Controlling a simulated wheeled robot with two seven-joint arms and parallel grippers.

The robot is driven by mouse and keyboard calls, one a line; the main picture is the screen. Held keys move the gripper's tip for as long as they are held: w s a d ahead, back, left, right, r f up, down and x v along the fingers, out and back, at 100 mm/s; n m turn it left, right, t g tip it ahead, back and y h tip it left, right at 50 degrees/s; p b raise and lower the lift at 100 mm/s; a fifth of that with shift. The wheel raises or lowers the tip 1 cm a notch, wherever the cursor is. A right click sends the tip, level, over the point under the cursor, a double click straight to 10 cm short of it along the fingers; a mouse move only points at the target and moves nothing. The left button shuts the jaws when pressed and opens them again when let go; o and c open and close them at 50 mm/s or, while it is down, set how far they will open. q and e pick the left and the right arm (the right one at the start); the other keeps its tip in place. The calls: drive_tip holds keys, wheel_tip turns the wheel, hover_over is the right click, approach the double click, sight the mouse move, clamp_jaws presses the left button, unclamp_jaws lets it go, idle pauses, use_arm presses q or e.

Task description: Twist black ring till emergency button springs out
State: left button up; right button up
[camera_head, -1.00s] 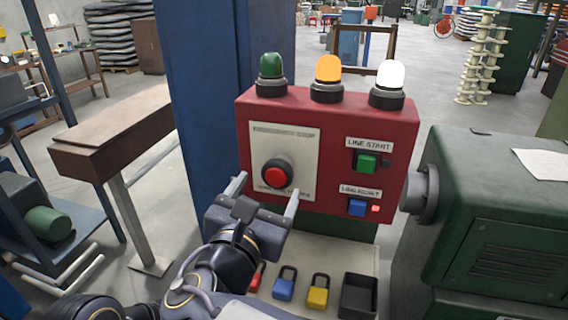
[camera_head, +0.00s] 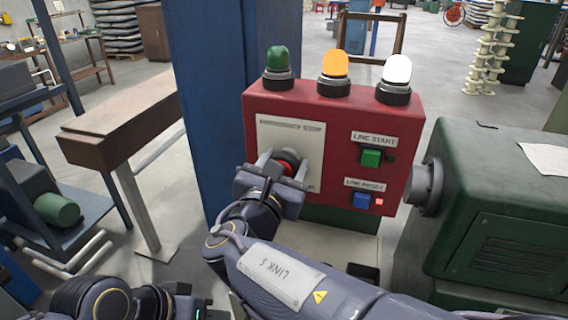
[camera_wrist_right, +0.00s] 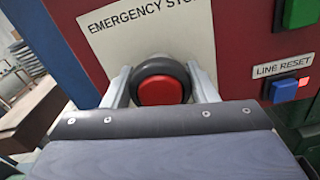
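The emergency button is a red cap (camera_wrist_right: 160,91) inside a black ring (camera_wrist_right: 160,64), on a pale plate (camera_head: 309,140) lettered EMERGENCY STOP. The red cap also shows in the head view (camera_head: 287,166), partly covered by my right gripper. My right gripper (camera_wrist_right: 160,75) has one finger on each side of the ring, very close to it. The fingers look open; a thin gap seems to show on the left, and contact on the right is unclear. Part of my left gripper (camera_head: 188,302) shows at the bottom left edge; its fingertips are not clear.
The red control box (camera_head: 400,120) carries green, amber and white lamps on top. A green LINE START button (camera_head: 371,158) and blue LINE RESET button (camera_head: 361,200) sit right of the plate, with a lit red indicator (camera_head: 379,202). A green machine (camera_head: 490,220) stands close on the right.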

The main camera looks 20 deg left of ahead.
drive_tip(key=shift+c, duration=1.3)
drive_tip(key=shift+f+m+b, duration=0.15)
drive_tip(key=shift+m+b, duration=0.15)
drive_tip(key=shift+b, duration=0.3)
drive_tip(key=m+b, duration=0.2)
drive_tip(key=b, duration=0.2)
drive_tip(key=m+b, duration=0.3)
drive_tip(key=b, duration=0.1)
drive_tip(key=shift+d+f+m, duration=0.1)
drive_tip(key=shift+f+m, duration=0.1)
drive_tip(key=shift+m, duration=0.1)
drive_tip(key=shift+r+m+b, duration=0.2)
drive_tip(key=shift+m+b, duration=0.9)
drive_tip(key=shift+b, duration=0.35)
drive_tip(key=o, duration=1)
drive_tip(key=shift+c, duration=0.2)
